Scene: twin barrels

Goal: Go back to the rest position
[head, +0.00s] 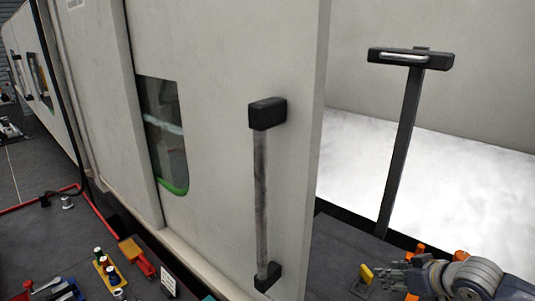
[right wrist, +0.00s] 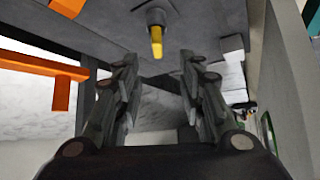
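My right gripper (head: 388,276) is at the lower right of the head view, low in front of the opening beside a large pale door panel (head: 225,60). In the right wrist view the right gripper (right wrist: 158,62) has its two fingers spread apart with nothing between them. A small yellow part (right wrist: 156,40) shows beyond the fingertips, apart from them. My left gripper is not in view.
The panel has a vertical bar handle (head: 261,190) and a dark window (head: 163,135). A dark T-shaped post (head: 403,140) stands by the bright opening. Hand tools, including a red-handled one (head: 145,265), lie at the lower left. An orange bar (right wrist: 40,68) is left of the right gripper.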

